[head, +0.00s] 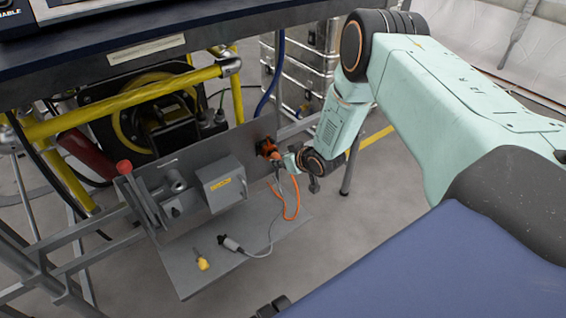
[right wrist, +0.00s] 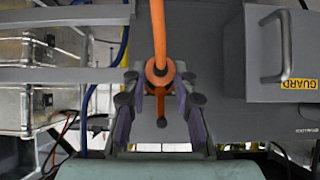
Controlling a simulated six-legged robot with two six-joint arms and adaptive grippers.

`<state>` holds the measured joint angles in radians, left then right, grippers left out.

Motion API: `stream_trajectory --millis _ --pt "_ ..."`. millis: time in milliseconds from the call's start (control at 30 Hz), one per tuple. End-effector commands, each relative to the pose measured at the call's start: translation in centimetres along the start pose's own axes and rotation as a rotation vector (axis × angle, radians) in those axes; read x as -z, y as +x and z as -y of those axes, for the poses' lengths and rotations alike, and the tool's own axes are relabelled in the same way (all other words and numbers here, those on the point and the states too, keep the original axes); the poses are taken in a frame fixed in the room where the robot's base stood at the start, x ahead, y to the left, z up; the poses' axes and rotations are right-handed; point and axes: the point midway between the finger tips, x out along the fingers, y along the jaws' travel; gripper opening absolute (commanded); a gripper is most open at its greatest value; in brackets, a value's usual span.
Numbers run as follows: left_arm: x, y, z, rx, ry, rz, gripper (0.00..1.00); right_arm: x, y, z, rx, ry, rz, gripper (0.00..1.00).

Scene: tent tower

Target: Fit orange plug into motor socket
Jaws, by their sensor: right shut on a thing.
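The orange plug (head: 268,149) is at the right end of the grey upright panel, where my right gripper (head: 288,161) reaches it from the right. In the right wrist view the plug (right wrist: 159,74) lies between the two fingers of my right gripper (right wrist: 158,100), which is shut on it. Its orange cable (head: 294,204) hangs in a loop below. The motor socket is hidden behind the plug and gripper or cannot be made out, so I cannot tell whether the plug is inside it. My left gripper is not in view.
The panel carries a grey guard box (head: 221,183) and a red-knobbed lever (head: 124,168). A grey cable connector (head: 231,243) and a yellow piece (head: 202,264) lie on the shelf (head: 190,284). Yellow tubing (head: 120,103) stands behind. Metal cases (head: 305,75) stand at the back.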

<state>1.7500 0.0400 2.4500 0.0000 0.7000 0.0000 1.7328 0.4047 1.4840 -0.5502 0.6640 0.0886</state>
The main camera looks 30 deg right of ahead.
Motion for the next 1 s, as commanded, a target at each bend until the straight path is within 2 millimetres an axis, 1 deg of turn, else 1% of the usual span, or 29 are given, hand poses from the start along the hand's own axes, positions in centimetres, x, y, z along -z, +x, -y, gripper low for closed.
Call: stream_trajectory --millis 167,200,500,833,933,1000 --pt "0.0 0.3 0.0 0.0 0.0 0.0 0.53 0.2 0.3 0.0 0.0 0.0 0.0 0.0" --pt "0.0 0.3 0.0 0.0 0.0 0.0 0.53 0.2 0.3 0.0 0.0 0.0 0.0 0.29" --pt "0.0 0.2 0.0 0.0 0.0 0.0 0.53 0.2 0.3 0.0 0.0 0.0 0.0 0.53" --pt "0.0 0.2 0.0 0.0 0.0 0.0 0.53 0.2 0.1 0.0 0.0 0.001 0.001 0.53" --pt "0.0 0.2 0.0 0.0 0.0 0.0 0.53 0.2 -0.6 -0.1 -0.001 0.003 0.001 0.53" --pt "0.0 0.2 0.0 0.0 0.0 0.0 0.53 0.3 -1.4 -0.1 -0.001 0.003 0.0 0.53"
